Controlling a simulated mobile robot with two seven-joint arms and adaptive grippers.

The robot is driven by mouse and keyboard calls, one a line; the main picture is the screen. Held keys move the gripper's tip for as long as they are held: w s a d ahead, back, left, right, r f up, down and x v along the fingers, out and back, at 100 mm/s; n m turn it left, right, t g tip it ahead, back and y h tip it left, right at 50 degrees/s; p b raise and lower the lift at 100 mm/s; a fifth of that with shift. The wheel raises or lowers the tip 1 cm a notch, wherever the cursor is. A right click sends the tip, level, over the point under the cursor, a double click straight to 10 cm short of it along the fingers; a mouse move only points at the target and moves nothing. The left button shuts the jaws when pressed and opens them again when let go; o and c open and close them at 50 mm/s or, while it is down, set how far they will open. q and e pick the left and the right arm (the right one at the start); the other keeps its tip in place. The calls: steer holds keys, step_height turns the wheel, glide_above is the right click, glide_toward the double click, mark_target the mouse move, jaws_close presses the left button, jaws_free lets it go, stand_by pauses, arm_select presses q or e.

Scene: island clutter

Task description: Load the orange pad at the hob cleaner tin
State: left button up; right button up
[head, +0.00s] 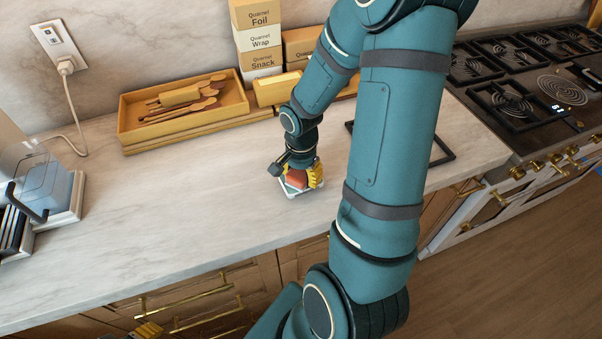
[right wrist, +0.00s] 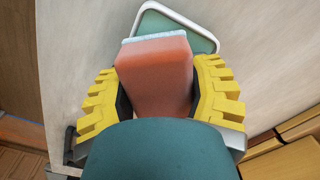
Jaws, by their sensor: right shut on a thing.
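The orange pad (head: 296,179) is a block with a pale strip along its far end; it fills the middle of the right wrist view (right wrist: 155,78). My right gripper (head: 298,175), with yellow ridged fingers, is shut on the pad's two sides. Directly below is a shallow rounded green item with a white rim (head: 290,193), which also shows behind the pad in the right wrist view (right wrist: 200,40). It may be the hob cleaner tin, but no label shows. I cannot tell whether the pad touches it. A yellow part of my left gripper (head: 148,330) shows at the bottom edge.
A wooden tray (head: 185,133) with wooden utensils stands against the wall, beside stacked boxes (head: 259,38). The gas hob (head: 520,75) is at the right. The counter's left middle is clear.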

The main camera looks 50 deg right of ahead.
steer(key=shift+r, duration=0.1)
stand_by(0.6)
steer(key=shift+r+p, duration=2.45)
steer(key=shift+r, duration=0.95)
